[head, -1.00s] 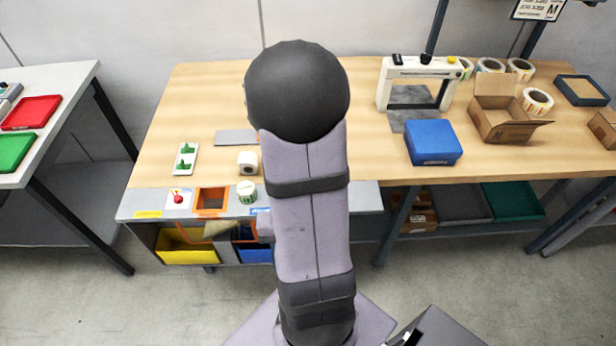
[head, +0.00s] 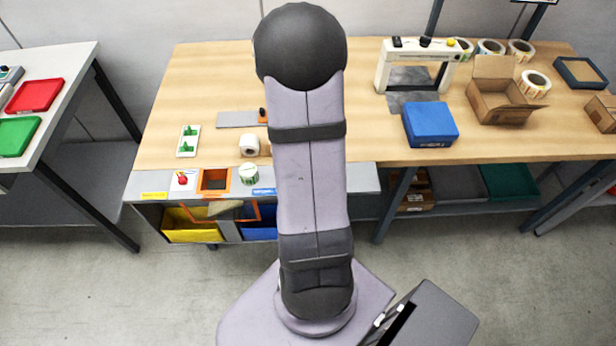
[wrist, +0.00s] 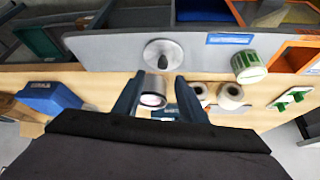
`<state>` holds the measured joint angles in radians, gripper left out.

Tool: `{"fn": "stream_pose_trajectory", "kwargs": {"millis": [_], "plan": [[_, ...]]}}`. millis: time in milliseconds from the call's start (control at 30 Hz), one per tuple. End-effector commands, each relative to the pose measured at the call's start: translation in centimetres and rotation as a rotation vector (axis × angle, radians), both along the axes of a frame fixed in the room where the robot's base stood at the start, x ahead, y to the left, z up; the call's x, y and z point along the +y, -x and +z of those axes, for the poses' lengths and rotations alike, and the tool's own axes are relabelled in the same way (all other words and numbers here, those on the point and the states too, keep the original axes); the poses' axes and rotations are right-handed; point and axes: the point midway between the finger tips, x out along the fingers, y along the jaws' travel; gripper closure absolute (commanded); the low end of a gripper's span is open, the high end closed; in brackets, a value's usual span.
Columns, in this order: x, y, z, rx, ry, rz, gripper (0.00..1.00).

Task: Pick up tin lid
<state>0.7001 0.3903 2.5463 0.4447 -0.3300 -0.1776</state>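A round, shiny pale disc with a dark knob, which looks like the tin lid (wrist: 163,54), lies on the grey strip (wrist: 105,48) at the bench edge in the wrist view. My gripper (wrist: 159,78) is open, with its two dark blue fingers apart and pointing toward the lid. The lid is just beyond the fingertips, and nothing is held. A silvery cylinder like a tin (wrist: 152,91) shows between the fingers, on the wooden top; I cannot tell its distance from them. In the head view my arm hides the gripper, lid and tin.
A green-and-white roll (wrist: 249,67) and an orange-framed opening (wrist: 293,57) are right of the lid in the wrist view. A white roll (wrist: 230,96) stands nearby. A blue box (head: 430,125) sits farther along the bench. Bins, including a yellow one (head: 190,226), are below the edge.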

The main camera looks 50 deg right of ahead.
Motion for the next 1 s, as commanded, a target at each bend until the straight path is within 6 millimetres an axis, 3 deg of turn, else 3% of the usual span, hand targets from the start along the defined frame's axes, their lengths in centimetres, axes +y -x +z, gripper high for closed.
{"fn": "stream_pose_trajectory", "kwargs": {"millis": [467,1000], "plan": [[-0.6,-0.5,-1.7,0.002,-0.002,0.0,0.62],[-1.9,-1.7,-5.7,0.002,-0.003,0.0,0.62]]}}
